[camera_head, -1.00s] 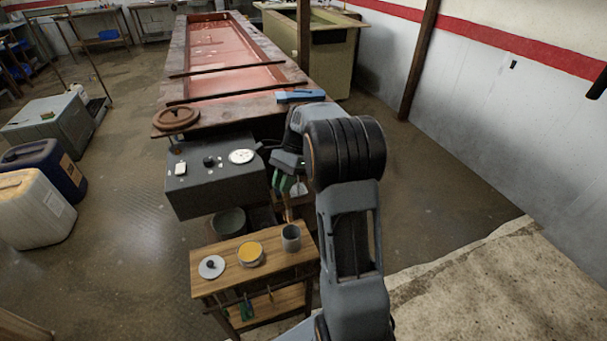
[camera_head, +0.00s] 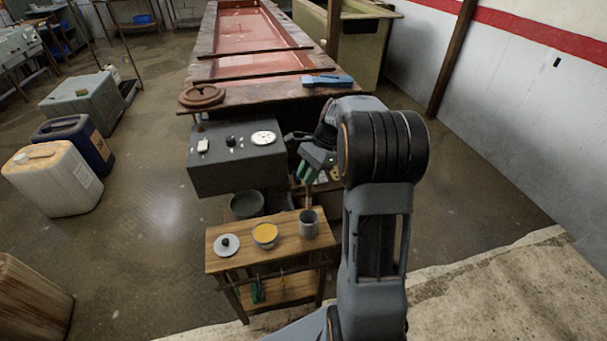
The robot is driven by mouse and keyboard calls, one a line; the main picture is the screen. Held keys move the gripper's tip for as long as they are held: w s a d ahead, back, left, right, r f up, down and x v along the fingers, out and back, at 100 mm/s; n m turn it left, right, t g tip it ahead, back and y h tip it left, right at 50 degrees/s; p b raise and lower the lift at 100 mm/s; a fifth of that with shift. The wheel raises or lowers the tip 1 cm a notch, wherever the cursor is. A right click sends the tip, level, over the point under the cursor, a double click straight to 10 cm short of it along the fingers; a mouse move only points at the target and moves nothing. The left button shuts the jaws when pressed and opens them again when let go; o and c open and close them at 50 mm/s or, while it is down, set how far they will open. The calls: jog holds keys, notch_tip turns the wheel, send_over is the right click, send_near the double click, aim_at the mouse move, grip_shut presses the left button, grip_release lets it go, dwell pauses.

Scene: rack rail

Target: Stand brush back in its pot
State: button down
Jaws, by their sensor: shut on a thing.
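My gripper (camera_head: 307,176), with green fingertips, is near the middle of the head view, above and just behind the small wooden table. It is shut on the brush (camera_head: 308,196), a thin, pale brown upright shape hanging below the fingertips. A grey cylindrical pot (camera_head: 309,226) stands at the right end of the wooden table (camera_head: 287,251). The brush's lower end meets the pot's rim in the picture; I cannot tell whether it is inside the pot or behind it. My arm stands to the right of the pot.
On the wooden table are a bowl of yellow stuff (camera_head: 265,234) and a white lid with a black knob (camera_head: 227,245). A dark bowl (camera_head: 247,204) sits behind it. A grey box (camera_head: 236,158) with controls stands further back.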

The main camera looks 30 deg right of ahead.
aim_at(307, 196)
notch_tip(307, 196, down, 3)
jog(key=shift+r+b, duration=0.15)
jog(key=shift+b, duration=0.85)
jog(key=shift+f+b, duration=1.1)
jog(key=shift+f, duration=1.95)
jog(key=c, duration=1)
grip_release()
jog(key=shift+o, duration=0.2)
jog(key=p+v, duration=0.2)
jog(key=v, duration=1.1)
jog(key=shift+d+r, duration=0.3)
jog(key=shift+w, duration=0.1)
